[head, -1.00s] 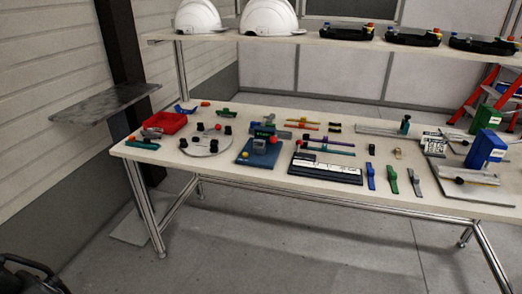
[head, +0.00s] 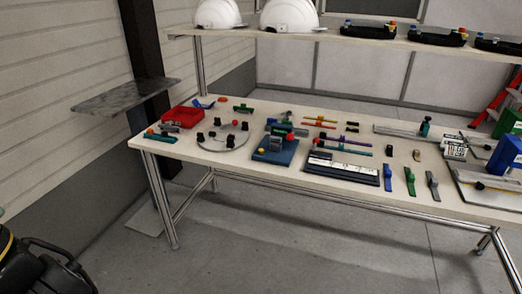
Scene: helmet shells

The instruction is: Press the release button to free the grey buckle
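A blue fixture (head: 270,158) stands on the table left of centre. I cannot tell which part is the release button. My gripper is not in view.
The table (head: 232,172) also bears a red tray (head: 183,117), a round disc with black knobs (head: 222,137), a dark panel (head: 341,173) and several straps. A shelf (head: 360,43) with white helmets runs behind. A black machine (head: 40,265) stands at lower left; open floor lies in front.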

